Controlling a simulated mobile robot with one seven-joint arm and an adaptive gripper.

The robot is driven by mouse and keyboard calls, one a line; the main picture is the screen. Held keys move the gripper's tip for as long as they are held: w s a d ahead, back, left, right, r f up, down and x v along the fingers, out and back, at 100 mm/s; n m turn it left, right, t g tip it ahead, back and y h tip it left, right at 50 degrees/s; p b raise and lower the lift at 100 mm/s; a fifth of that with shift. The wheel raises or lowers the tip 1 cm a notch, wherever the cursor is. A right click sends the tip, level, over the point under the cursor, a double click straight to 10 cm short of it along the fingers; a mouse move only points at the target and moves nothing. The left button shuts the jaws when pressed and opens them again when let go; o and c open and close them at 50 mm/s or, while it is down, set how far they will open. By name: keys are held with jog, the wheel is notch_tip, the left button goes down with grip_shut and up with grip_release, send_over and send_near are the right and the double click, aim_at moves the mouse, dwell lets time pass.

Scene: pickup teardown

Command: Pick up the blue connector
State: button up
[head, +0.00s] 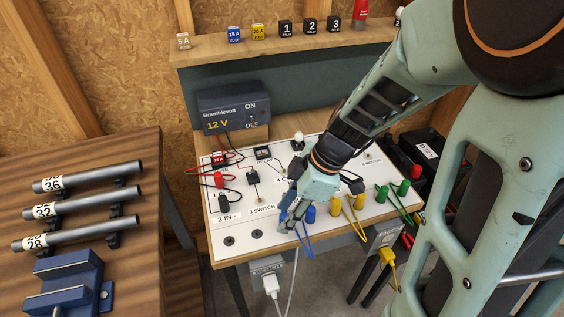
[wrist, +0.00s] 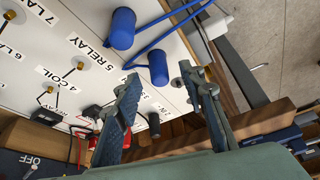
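The blue connector shows as two blue cylindrical plugs joined by a blue cable. In the head view, one plug (head: 311,214) stands on the white panel (head: 232,262) just right of my gripper (head: 288,222), and the other is largely hidden by the gripper. In the wrist view, the nearer plug (wrist: 158,68) lies just beyond the gap between the fingertips, and the farther plug (wrist: 122,30) is to the upper left. My gripper (wrist: 162,80) is open, with its fingers apart and nothing held. I cannot tell whether a finger touches the plug.
Yellow plugs (head: 335,206) and green plugs (head: 382,193) with cables stand to the right on the panel. A power supply (head: 234,111) stands behind it. Labelled blocks (head: 285,28) line the shelf (head: 225,48). A wooden bench (head: 140,220) with metal tubes is at left.

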jog(key=shift+x, duration=0.85)
jog(key=shift+c, duration=0.3)
grip_shut()
jog(key=shift+r, duration=0.2)
